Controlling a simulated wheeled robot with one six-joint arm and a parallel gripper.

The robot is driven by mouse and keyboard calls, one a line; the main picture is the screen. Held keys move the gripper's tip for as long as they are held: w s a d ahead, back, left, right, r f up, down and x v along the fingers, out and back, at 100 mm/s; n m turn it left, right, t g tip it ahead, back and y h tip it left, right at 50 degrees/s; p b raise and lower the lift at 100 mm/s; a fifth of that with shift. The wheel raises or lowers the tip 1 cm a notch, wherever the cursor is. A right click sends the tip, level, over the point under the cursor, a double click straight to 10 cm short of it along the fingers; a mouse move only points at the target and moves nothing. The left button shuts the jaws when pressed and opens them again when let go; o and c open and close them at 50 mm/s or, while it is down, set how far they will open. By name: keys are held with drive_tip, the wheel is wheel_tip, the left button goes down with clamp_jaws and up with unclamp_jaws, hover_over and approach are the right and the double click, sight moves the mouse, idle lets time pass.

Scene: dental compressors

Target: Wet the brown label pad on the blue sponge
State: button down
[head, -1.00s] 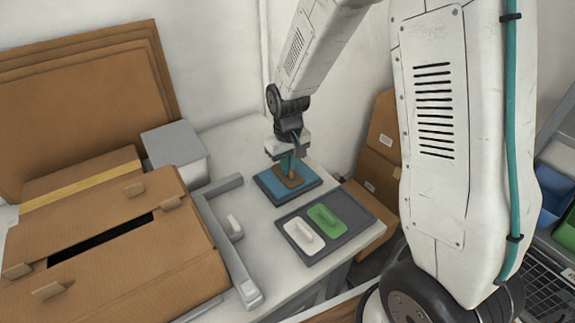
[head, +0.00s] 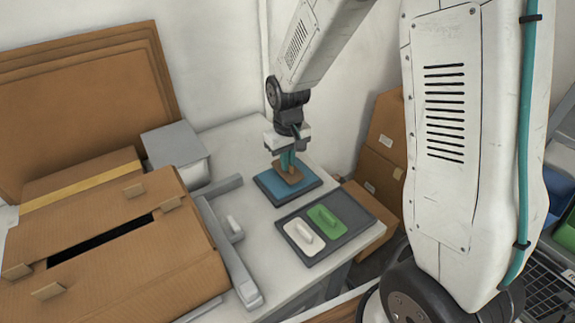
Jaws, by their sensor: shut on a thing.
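The gripper points down over the blue sponge (head: 270,186), which lies in a dark tray (head: 301,197) on the white table. The pad is over the sponge's right-middle part and looks slightly raised; I cannot tell for sure whether it touches. Part of the sponge is hidden behind the pad and gripper.
A grey tray (head: 341,243) with a white pad (head: 303,238) and a green pad (head: 327,219) lies in front. A grey frame (head: 237,262) and a large carton (head: 150,262) stand left. A grey-lidded box (head: 175,141) stands behind. Brown boxes (head: 381,150) are at right.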

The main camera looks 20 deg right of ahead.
drive_tip(key=shift+r, duration=2.45)
drive_tip(key=shift+s, duration=0.1)
